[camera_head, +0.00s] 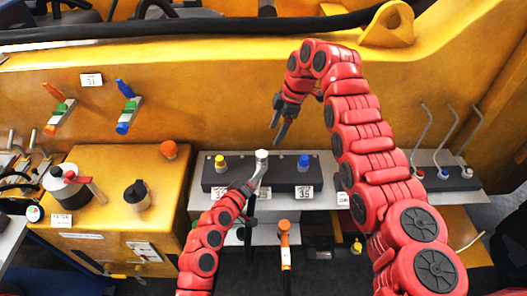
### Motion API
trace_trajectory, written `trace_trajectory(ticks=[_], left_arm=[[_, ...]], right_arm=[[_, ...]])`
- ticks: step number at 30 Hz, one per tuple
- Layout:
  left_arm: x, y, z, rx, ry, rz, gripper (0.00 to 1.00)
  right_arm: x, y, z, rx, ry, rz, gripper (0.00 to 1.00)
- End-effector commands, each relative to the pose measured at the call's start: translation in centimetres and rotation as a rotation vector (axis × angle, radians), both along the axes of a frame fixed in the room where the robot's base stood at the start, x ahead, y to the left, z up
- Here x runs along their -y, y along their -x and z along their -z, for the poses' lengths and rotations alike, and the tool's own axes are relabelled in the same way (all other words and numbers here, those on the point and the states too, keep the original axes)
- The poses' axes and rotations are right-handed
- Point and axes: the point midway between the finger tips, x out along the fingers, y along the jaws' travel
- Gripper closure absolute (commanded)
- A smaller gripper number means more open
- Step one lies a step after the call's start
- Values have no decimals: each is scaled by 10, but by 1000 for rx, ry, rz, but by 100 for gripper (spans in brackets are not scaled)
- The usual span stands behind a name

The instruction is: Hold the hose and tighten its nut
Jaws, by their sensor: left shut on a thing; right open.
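A dark manifold block (230,179) sits on a grey shelf against the yellow casting. A pale nut (262,155) stands on it between a yellow-capped port (220,161) and a blue-capped port (304,161). A short grey hose (259,172) runs down from the nut toward the front. My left gripper (251,187) is shut on the hose just below and in front of the nut; its fingers hide part of it. My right gripper (280,119) is open and empty, above and behind the nut, pointing down. Whether the nut is tight cannot be told.
A yellow cabinet (110,160) with a pot-like filter (68,184) and a black cap (137,195) stands left. An orange-handled tool (285,240) hangs below the shelf. Bent metal rods (452,135) rise at the right. Orange (56,108) and blue (128,108) valves are on the casting.

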Motion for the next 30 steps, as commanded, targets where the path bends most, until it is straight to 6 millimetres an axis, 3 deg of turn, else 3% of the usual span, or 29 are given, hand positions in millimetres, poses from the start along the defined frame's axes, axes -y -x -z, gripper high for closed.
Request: trace_trajectory(ticks=[4, 8, 21, 30], left_arm=[[1, 1, 1, -3, 0, 2, 100], [1, 1, 1, -3, 0, 2, 100], [1, 1, 1, -3, 0, 2, 100], [0, 1, 1, -3, -1, 1, 100]], right_arm=[[6, -4, -10, -32, -82, 96, 22], [4, -5, -3, -42, -101, 118, 22], [-30, -5, 76, -42, -98, 115, 22], [-38, -6, 98, -39, -99, 116, 22]])
